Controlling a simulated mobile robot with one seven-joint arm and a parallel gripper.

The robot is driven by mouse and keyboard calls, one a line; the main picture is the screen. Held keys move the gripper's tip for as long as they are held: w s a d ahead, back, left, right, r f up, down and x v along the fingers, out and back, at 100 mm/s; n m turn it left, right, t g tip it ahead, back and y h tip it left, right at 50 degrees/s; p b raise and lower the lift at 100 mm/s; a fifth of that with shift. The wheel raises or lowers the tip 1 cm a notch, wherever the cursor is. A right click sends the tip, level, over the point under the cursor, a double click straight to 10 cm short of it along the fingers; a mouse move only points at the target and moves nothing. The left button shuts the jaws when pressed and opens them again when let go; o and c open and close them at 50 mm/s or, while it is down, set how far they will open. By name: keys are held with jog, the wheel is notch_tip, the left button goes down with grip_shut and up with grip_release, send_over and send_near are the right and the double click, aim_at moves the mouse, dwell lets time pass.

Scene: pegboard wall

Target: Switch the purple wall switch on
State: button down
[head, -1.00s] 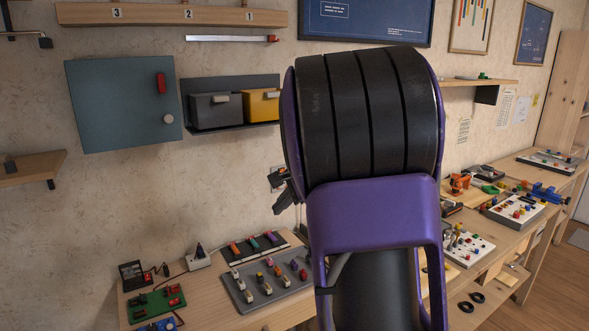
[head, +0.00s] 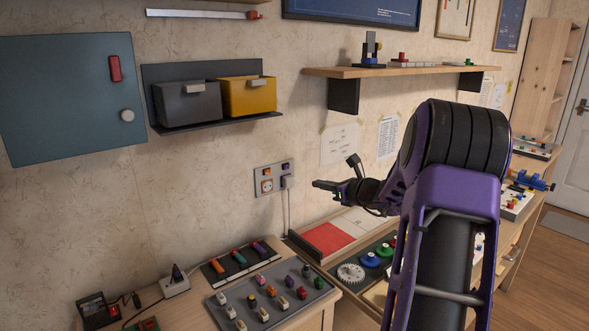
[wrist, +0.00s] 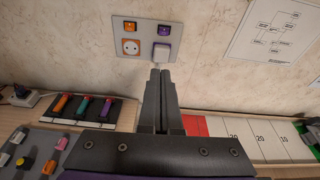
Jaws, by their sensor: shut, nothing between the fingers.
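The purple wall switch (head: 286,168) is at the upper right of a grey wall plate (head: 262,184). It also shows in the wrist view (wrist: 164,31), above a white plug (wrist: 162,52). An orange switch (wrist: 129,27) sits to its left, with an orange-ringed socket (wrist: 130,46) below that one. My gripper (head: 316,184) is shut and empty. In the head view it is to the right of the plate and points left toward it. In the wrist view its fingertips (wrist: 160,72) appear just below the plug. They look apart from the plate, and the purple switch is unobstructed.
A cord hangs from the plug (head: 287,182) down the wall. Below is a bench with a tray of small coloured pieces (head: 225,323) and a red-and-white board (head: 325,238). A wooden shelf (head: 400,72) is above right. The wall around the plate is mostly clear.

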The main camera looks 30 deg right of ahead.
jog(key=shift+d, duration=0.2)
send_near(287, 168)
jog(key=f, duration=0.1)
jog(key=w+f, duration=0.2)
jog(key=shift+w+a+f, duration=0.2)
jog(key=shift+a+f, duration=0.1)
jog(key=shift+a, duration=0.05)
jog(key=w, duration=0.1)
jog(key=r, duration=0.1)
jog(key=w+r, duration=0.1)
jog(key=shift+w+a, duration=0.25)
jog(key=shift+w, duration=0.1)
jog(key=shift+w+r, duration=0.1)
jog(key=shift+w, duration=0.25)
